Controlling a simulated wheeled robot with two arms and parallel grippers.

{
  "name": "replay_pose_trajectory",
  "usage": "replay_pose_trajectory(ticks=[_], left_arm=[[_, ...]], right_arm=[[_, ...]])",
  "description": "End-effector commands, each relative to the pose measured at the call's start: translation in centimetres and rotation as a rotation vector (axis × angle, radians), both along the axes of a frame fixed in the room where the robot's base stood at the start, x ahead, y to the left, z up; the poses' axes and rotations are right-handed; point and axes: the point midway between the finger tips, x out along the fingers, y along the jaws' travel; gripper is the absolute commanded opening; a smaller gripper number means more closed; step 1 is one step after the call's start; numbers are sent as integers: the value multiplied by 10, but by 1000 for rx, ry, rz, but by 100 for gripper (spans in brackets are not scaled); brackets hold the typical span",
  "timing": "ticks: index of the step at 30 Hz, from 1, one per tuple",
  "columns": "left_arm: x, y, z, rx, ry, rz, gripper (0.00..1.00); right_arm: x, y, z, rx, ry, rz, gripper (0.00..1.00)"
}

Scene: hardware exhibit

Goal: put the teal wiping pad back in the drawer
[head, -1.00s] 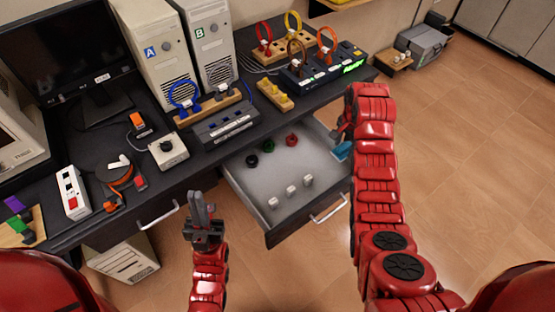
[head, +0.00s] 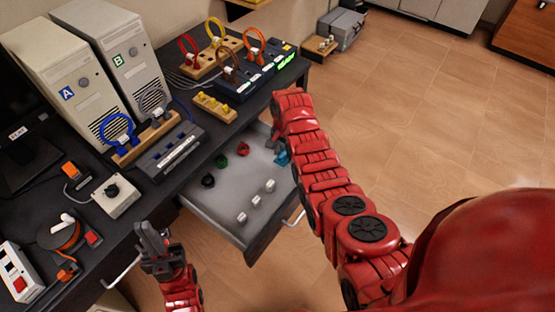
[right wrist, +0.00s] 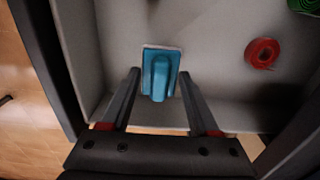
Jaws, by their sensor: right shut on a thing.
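The teal wiping pad (right wrist: 160,74) is in the right wrist view, between the two fingers of my right gripper (right wrist: 160,80), which is shut on it. The pad is over the right part of the open drawer (head: 222,206); I cannot tell whether it touches the drawer floor. In the head view the pad (head: 282,158) shows as a small teal patch beside my right arm, which hides most of that gripper. My left gripper (head: 152,230) is in front of the desk, left of the drawer, with nothing visible in it; its finger gap is unclear.
The drawer holds a black ring (head: 208,181), a green ring (head: 221,161), a red ring (head: 243,149) and several white blocks (head: 256,200). The drawer's middle is clear. The desktop above holds computer towers (head: 70,85), cable boards and small devices.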

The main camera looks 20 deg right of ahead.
Motion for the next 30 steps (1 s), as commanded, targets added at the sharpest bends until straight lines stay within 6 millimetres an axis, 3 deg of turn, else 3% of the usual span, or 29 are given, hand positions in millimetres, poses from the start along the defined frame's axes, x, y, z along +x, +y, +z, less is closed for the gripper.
replay_pose_trajectory(ticks=[17,24,25,30], left_arm=[[0,0,-2,0,0,0,0],[0,0,-2,0,0,0,0],[0,0,-2,0,0,0,0],[0,0,-2,0,0,0,0]], right_arm=[[0,1,-40,0,1,1,17],[0,0,-42,0,-3,1,17],[1,0,-42,0,-3,1,65],[1,0,-42,0,-3,1,91]])
